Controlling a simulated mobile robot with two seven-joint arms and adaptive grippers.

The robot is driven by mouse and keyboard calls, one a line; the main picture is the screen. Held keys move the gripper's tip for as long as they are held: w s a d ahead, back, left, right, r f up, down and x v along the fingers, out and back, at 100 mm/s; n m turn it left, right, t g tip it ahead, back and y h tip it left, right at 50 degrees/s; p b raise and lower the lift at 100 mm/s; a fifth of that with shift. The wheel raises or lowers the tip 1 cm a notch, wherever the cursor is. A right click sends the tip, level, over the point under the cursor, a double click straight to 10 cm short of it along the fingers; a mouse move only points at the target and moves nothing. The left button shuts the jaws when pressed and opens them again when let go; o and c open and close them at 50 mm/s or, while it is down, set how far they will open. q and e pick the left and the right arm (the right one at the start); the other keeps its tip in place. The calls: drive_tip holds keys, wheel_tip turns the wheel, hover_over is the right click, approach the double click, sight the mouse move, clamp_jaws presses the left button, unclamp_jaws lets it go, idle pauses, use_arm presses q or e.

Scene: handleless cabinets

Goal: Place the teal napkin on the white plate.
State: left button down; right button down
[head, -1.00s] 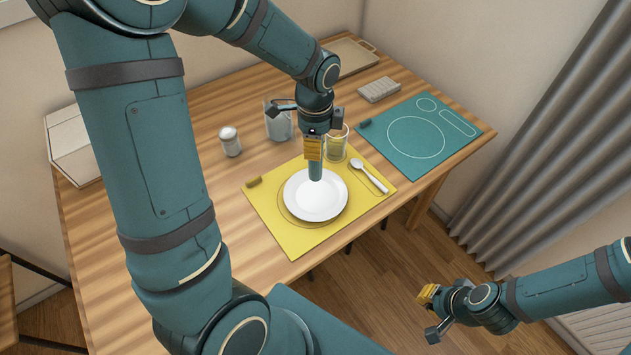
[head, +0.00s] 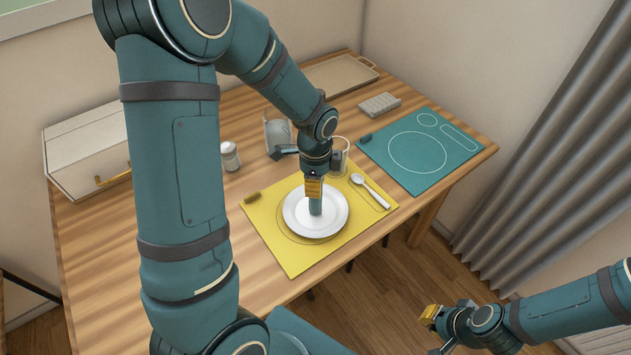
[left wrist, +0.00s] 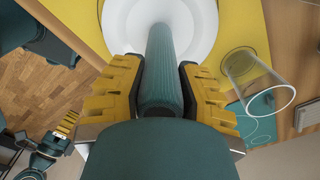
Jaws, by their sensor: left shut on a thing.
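The teal napkin (head: 315,207) is a rolled, upright cylinder, and my left gripper (head: 314,188) is shut on its upper part. The napkin also shows between the yellow-padded fingers in the left wrist view (left wrist: 160,75). Its lower end is over the middle of the white plate (head: 335,222); I cannot tell if it touches. The plate lies on the yellow placemat (head: 293,262) and shows beyond the fingers in the left wrist view (left wrist: 203,35). My right gripper (head: 432,332) is open and empty, off the table's front edge.
A spoon (head: 370,191) lies right of the plate. A clear glass (head: 340,160) stands close behind my left gripper. A shaker (head: 230,157) and a clear container (head: 277,133) stand behind left. A teal placemat (head: 420,150) lies at right, without dishes.

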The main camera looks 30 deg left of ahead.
use_arm(q)
drive_tip(key=c, duration=0.7)
unclamp_jaws()
drive_tip(key=shift+f, duration=0.1)
wheel_tip(320, 180, up, 11)
drive_tip(key=p, duration=0.3)
drive_tip(key=shift+r, duration=0.65)
